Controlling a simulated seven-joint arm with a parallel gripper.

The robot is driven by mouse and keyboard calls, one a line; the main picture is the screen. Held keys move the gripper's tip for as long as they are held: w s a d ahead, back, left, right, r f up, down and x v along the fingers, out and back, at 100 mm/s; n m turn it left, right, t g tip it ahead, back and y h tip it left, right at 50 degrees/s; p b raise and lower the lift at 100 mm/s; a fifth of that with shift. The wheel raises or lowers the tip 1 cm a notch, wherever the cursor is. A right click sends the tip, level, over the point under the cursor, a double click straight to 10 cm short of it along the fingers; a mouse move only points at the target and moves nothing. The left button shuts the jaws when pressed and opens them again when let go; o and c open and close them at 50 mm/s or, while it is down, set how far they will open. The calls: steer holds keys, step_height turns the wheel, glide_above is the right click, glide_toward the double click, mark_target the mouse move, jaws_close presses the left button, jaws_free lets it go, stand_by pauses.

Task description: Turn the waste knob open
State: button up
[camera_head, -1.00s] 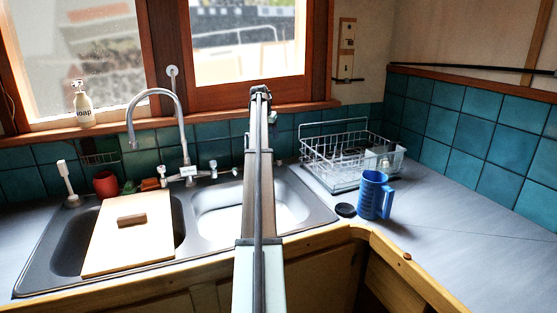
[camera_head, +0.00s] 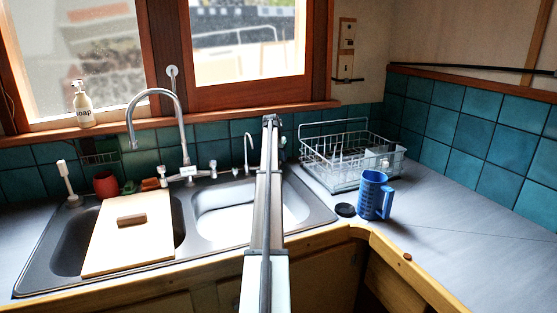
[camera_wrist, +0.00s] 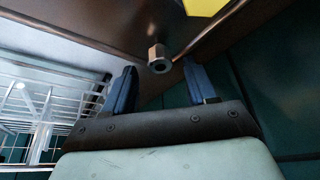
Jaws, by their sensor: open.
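My gripper (camera_wrist: 158,68) is open and empty. Its two blue fingers point toward the knob, one on each side in the picture. I cannot tell how much depth separates the fingertips from it, and no contact shows. In the head view my gripper (camera_head: 271,121) is at the back edge of the right sink basin, near the tiles. I cannot make out the knob there.
A small curved tap (camera_head: 248,150) stands just left of my arm. A wire dish rack (camera_head: 350,150) is close on the right, with a blue mug (camera_head: 373,194) in front. The tall main tap (camera_head: 182,120) and a cutting board (camera_head: 130,240) are farther left.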

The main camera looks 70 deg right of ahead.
steer(key=shift+x, duration=1)
jaws_close()
